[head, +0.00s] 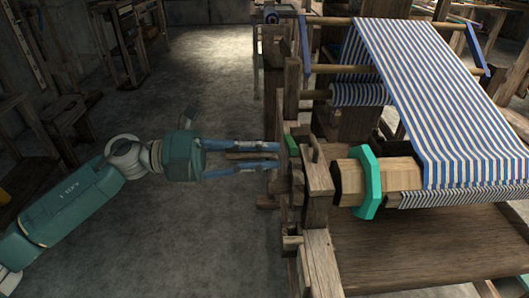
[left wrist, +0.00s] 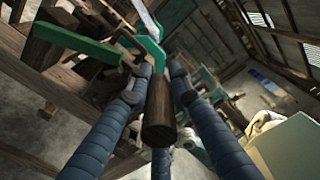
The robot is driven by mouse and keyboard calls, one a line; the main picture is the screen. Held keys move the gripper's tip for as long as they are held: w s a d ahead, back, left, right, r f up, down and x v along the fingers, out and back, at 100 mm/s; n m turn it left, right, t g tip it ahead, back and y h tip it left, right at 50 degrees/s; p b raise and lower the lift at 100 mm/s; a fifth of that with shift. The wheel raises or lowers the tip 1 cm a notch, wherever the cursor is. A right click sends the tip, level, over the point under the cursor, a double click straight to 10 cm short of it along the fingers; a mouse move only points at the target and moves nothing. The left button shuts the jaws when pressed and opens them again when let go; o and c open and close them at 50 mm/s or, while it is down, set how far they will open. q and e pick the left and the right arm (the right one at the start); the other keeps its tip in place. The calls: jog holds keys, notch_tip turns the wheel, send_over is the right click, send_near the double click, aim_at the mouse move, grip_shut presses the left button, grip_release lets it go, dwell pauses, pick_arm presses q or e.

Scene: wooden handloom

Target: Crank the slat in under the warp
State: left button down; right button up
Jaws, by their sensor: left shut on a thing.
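My left gripper (head: 277,155) reaches in from the left to the near-left side of the loom. Its blue fingers are shut on a brown wooden crank handle (left wrist: 160,112), which sticks out between them in the left wrist view. The blue-and-white striped warp (head: 420,85) slopes down over the wooden beam (head: 405,174), which carries a green octagonal collar (head: 367,182). I cannot make out the slat. My right gripper is not in view.
The loom's wooden posts (head: 318,180) stand close beyond the fingertips. A broad plank (head: 430,245) lies below the beam. Wooden furniture (head: 125,40) stands along the far left.

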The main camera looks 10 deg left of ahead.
pick_arm(q)
jog(key=c, duration=1.6)
grip_release()
jog(key=shift+r, duration=0.2)
jog(key=shift+o, duration=0.2)
jog(key=shift+f, duration=0.1)
jog(key=v, duration=1.2)
jog(key=shift+a, duration=0.1)
